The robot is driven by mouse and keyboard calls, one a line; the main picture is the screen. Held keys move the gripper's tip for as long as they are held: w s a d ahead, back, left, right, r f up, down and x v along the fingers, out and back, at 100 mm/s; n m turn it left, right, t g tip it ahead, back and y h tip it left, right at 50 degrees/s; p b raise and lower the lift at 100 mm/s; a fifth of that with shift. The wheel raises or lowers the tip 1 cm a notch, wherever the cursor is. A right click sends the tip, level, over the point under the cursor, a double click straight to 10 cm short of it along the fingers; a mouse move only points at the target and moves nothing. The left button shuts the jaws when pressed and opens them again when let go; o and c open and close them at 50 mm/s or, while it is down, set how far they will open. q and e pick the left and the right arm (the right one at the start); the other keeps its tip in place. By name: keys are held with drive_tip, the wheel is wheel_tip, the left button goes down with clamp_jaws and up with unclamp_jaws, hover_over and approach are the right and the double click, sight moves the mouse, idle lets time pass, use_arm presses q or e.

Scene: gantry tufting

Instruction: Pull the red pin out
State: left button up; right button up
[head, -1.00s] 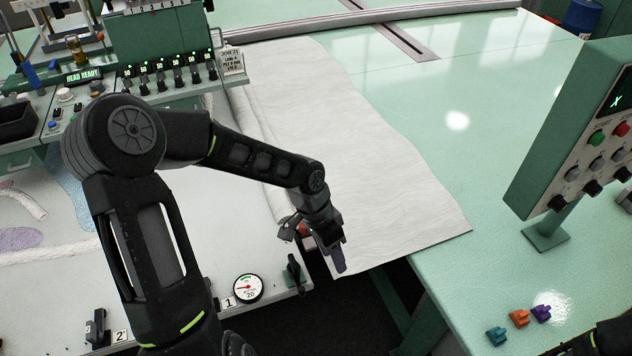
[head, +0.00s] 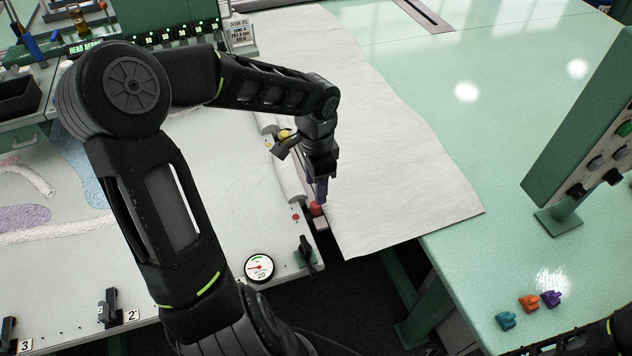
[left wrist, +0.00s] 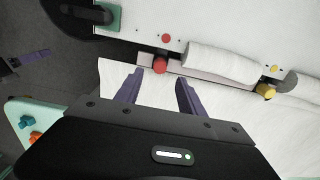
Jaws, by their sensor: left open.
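The red pin (head: 317,209) has a round red head and stands on a pale block at the edge of the white tufting bed, beside the white cloth. It also shows in the left wrist view (left wrist: 160,65), just beyond my fingertips and between their lines. My left gripper (head: 321,190) is open and empty, its purple fingers apart close to the pin; I cannot tell whether they touch it. In the left wrist view, a purple finger (left wrist: 35,56) at the far left appears to be my right gripper's; its opening is unclear.
A yellow-headed pin (left wrist: 265,91) stands farther along the same edge by a white roll (left wrist: 220,64). A black lever (head: 306,252) and a dial gauge (head: 259,268) are near. A control box (head: 590,150) and small coloured pieces (head: 528,302) are at the right.

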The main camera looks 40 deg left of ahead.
use_arm(q)
wheel_tip(320, 180, down, 8)
drive_tip(key=b, duration=0.6)
drive_tip(key=shift+r, duration=0.15)
idle(0.7)
clamp_jaws()
idle(0.5)
idle(0.9)
drive_tip(key=c, duration=0.6)
unclamp_jaws()
clamp_jaws()
drive_tip(key=shift+r+p, duration=0.15)
drive_tip(key=shift+p, duration=0.15)
